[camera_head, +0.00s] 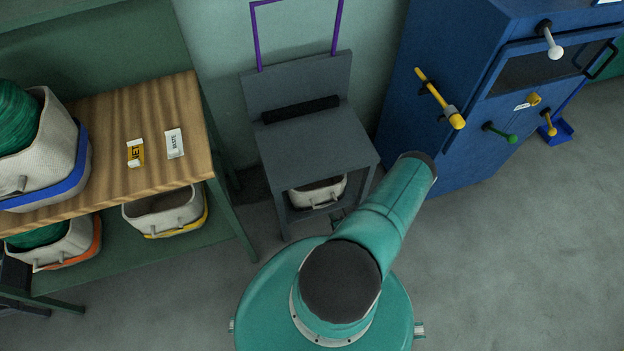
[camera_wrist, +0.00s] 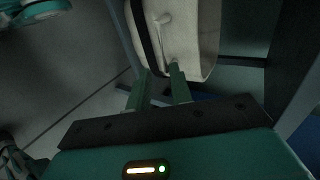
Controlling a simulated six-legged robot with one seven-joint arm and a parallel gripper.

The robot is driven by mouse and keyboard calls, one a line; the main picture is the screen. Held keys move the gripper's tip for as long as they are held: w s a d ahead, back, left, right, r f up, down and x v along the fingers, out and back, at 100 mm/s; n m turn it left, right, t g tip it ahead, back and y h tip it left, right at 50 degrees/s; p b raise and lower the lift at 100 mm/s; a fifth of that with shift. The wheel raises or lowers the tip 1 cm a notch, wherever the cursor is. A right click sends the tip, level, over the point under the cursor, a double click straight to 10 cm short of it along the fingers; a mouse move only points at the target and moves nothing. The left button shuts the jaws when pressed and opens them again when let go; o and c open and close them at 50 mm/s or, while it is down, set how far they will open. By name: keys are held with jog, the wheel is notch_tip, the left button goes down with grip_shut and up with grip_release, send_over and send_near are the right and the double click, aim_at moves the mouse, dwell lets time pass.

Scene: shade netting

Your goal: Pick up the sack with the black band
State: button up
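The sack with the black band is a cream woven container with a pale handle. In the head view the sack (camera_head: 318,192) sits in the space under the grey stand, partly hidden by the stand's top and legs. In the wrist view the sack (camera_wrist: 195,35) is close ahead, with its dark band (camera_wrist: 150,40) along its left side and its handle near the fingertips. My gripper (camera_wrist: 161,72) is open, its two fingers apart at the handle's lower end. I cannot tell whether the right finger touches the handle.
The grey stand (camera_head: 315,143) closely surrounds the sack. A blue cabinet (camera_head: 400,105) with protruding handles stands to its right. A green shelf with a wooden top (camera_head: 110,108) at left holds sacks with blue, orange and yellow bands.

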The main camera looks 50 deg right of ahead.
aim_at(323, 206)
jog(key=x, duration=1.4)
jog(key=shift+w+r, duration=0.1)
grip_shut()
